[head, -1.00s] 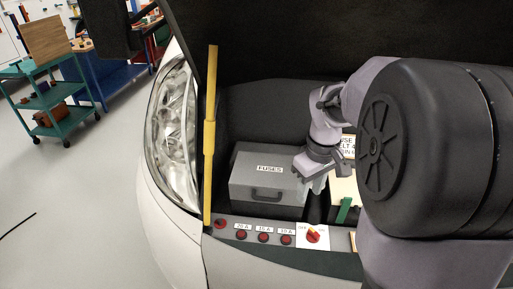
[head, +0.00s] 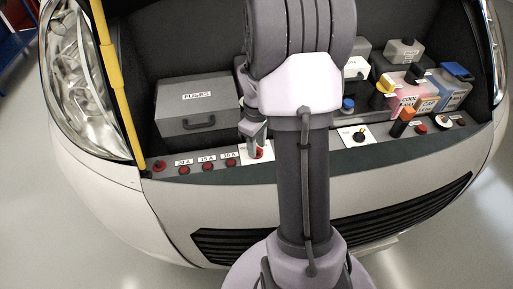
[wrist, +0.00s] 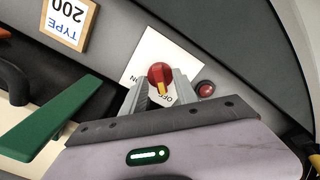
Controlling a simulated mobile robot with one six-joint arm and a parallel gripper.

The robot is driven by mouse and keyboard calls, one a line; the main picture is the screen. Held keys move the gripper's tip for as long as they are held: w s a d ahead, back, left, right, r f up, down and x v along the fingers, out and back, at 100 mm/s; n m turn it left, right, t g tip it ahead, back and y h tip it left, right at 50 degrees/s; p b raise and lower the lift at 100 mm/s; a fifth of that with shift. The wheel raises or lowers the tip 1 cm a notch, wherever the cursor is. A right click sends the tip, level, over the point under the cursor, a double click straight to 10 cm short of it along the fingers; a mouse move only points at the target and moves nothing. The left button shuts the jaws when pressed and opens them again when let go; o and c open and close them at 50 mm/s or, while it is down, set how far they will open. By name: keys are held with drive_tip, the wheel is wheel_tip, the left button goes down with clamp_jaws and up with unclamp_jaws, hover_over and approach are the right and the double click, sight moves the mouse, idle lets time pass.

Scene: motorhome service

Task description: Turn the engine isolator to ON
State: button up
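The engine isolator is a red knob (wrist: 160,75) with a yellow pointer, on a white plate (wrist: 181,47) in the wrist view. The pointer faces the OFF lettering; part of the ON lettering shows to its left. In the head view the red knob (head: 259,153) is partly hidden by my gripper (head: 254,139). In the wrist view my gripper (wrist: 160,88) is open, with one finger on each side of the knob. I cannot tell whether either finger touches it.
A red button (wrist: 205,90) sits right of the plate in the wrist view. A green lever (wrist: 45,122) lies to the left. In the head view the grey FUSES box (head: 197,108) stands behind fuse buttons (head: 208,167), and a yellow prop (head: 118,90) rises at left. Bottles (head: 407,90) stand at right.

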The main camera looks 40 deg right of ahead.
clamp_jaws()
idle(0.4)
drive_tip(key=m, duration=0.4)
drive_tip(key=shift+p, duration=0.4)
drive_tip(key=m, duration=0.4)
drive_tip(key=shift+m, duration=0.3)
drive_tip(key=m, duration=0.4)
drive_tip(key=shift+m, duration=0.3)
drive_tip(key=shift+m+b, duration=0.45)
drive_tip(key=shift+m, duration=1.85)
